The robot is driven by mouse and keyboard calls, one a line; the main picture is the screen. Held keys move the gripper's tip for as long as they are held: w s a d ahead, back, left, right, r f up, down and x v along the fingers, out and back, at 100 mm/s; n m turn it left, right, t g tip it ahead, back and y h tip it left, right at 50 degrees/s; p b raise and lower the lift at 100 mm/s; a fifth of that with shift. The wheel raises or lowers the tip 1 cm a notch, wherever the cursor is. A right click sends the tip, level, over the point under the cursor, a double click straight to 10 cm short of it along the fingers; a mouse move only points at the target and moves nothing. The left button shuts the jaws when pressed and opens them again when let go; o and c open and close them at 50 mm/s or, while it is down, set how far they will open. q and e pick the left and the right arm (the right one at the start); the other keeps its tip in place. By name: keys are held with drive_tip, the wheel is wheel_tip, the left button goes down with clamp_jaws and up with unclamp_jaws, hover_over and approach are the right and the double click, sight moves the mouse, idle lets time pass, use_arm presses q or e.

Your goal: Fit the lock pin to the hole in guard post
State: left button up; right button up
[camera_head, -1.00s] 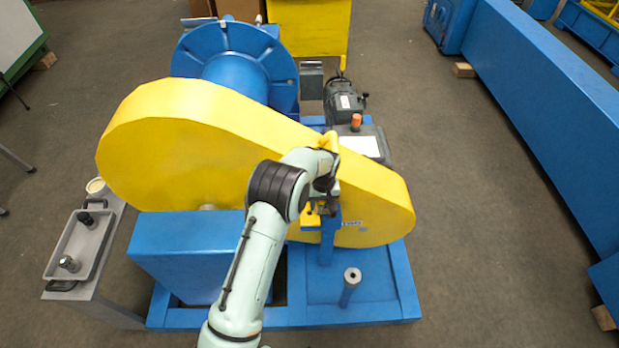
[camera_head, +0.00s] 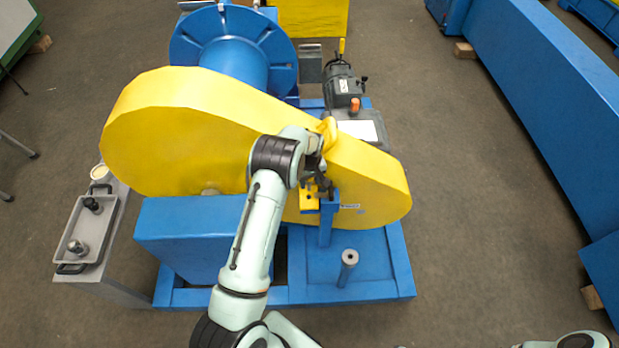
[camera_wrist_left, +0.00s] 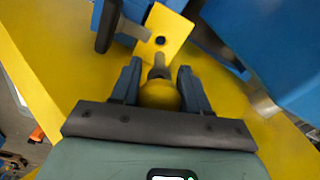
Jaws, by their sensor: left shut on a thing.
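The lock pin, with a round yellow knob (camera_wrist_left: 160,95) and a grey shank, is between the fingers of my left gripper (camera_wrist_left: 158,88), which is shut on the knob. The shank points at a yellow plate (camera_wrist_left: 171,27) with a dark round hole. The tip looks close to the plate, just short of the hole in the picture; I cannot tell the gap. In the head view my left gripper (camera_head: 318,186) is by the yellow plate (camera_head: 308,198) at the top of the blue guard post (camera_head: 326,224). The pin is not clear there. My right gripper is out of view.
The large yellow chain guard (camera_head: 165,125) stands behind my left arm. A short blue post with a grey top (camera_head: 349,258) rises from the blue base frame. A grey tray (camera_head: 72,236) with dark knobbed parts is at left. Open floor lies at right.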

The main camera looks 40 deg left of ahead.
sight(309, 183)
use_arm(q)
drive_tip(key=shift+f+b, duration=0.35)
drive_tip(key=shift+f, duration=1.5)
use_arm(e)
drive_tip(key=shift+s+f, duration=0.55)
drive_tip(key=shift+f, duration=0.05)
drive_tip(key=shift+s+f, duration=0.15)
use_arm(q)
drive_tip(key=shift+f+b, duration=0.95)
drive_tip(key=shift+f, duration=1.65)
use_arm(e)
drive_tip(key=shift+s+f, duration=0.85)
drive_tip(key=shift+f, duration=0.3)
use_arm(q)
drive_tip(key=shift+r, duration=0.2)
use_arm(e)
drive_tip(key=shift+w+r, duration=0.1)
use_arm(q)
drive_tip(key=shift+r+p, duration=0.65)
drive_tip(key=shift+r, duration=1.5)
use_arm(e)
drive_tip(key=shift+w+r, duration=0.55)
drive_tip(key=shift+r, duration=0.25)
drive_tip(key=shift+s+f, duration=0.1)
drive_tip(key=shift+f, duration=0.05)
use_arm(q)
drive_tip(key=shift+f, duration=0.4)
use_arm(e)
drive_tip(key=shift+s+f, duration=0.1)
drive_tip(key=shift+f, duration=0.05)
